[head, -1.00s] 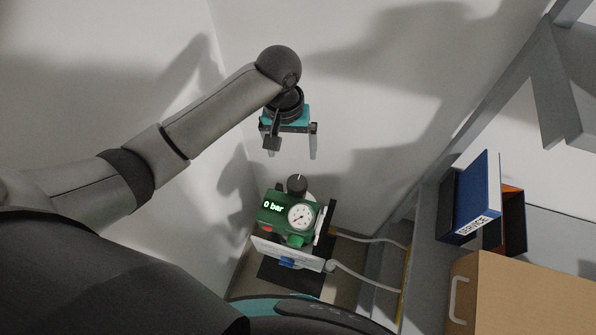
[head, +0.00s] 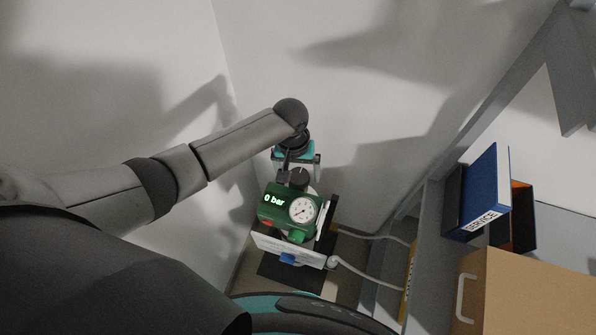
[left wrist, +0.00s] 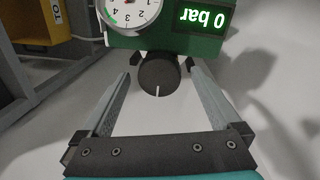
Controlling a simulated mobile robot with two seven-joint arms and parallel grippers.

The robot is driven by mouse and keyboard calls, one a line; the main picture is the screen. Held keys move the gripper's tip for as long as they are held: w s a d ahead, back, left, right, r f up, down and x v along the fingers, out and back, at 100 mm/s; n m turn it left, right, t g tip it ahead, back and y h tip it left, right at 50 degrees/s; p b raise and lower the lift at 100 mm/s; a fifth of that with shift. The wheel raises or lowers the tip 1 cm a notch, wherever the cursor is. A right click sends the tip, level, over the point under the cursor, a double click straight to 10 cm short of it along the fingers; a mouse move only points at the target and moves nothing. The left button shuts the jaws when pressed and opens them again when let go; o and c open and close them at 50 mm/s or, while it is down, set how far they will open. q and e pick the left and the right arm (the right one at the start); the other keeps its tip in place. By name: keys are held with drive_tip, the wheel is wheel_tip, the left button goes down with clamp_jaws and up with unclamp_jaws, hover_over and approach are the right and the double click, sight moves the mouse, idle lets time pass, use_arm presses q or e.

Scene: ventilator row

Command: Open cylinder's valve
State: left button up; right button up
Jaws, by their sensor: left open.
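The cylinder's valve is a dark round knob (head: 299,179) with a white mark, at the back of a green regulator block (head: 270,214). The block carries a lit display reading 0 bar (head: 274,200) and a round white gauge (head: 303,210). My left gripper (head: 297,172) is open above the knob. In the left wrist view the knob (left wrist: 158,77) shows between the two fingertips, with a gap on each side; I cannot tell whether the fingertips are level with it. The cylinder body below is mostly hidden. My right gripper is not in view.
A white panel (head: 288,250) stands in front of the regulator. Grey hoses (head: 368,277) run right toward a yellow item (head: 409,270). A shelf frame with a blue SERVICE binder (head: 488,195) and a tan box (head: 530,295) is at right. Pale walls stand close behind.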

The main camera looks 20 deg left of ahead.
use_arm(q)
drive_tip(key=shift+c, duration=0.3)
drive_tip(key=c, duration=1.3)
